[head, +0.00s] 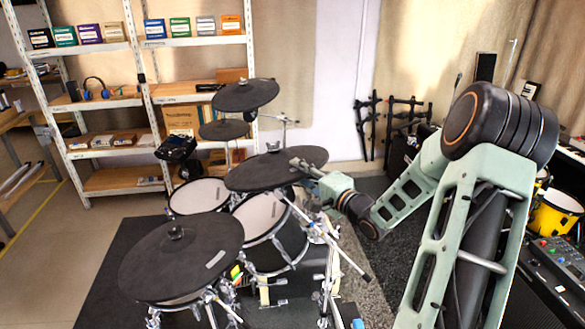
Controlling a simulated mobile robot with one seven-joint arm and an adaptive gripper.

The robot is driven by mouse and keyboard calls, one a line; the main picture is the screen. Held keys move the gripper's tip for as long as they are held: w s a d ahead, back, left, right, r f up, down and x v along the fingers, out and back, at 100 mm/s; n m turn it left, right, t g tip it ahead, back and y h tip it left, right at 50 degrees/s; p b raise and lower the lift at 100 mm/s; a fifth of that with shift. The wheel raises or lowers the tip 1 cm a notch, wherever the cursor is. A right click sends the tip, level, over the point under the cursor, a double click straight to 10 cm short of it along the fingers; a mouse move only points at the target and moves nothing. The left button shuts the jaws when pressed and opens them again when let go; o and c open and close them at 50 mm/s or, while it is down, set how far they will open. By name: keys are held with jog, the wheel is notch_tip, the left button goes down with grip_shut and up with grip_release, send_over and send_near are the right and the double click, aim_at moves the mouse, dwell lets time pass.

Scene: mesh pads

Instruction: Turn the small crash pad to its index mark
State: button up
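Several dark cymbal pads stand on an electronic drum kit. The smallest-looking pad (224,130) is at the back, under a larger upper pad (245,95). A middle pad (258,176) is nearer, and a large pad (165,265) at the front left bears a pale strip. I cannot tell for certain which is the small crash pad, nor make out an index mark. My gripper (301,164) reaches in from the right at the right part of the middle pad. Its fingers are small here; I cannot tell whether they are open or touch the pad.
White mesh drum pads (198,196) and chrome stands (325,235) crowd the space below the cymbal pads. A shelf with boxes (186,122) stands behind. A yellow drum (556,213) and a mixer (555,262) are at the right. Floor at the left is clear.

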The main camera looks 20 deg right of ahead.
jog(key=v, duration=0.8)
jog(key=shift+c, duration=0.2)
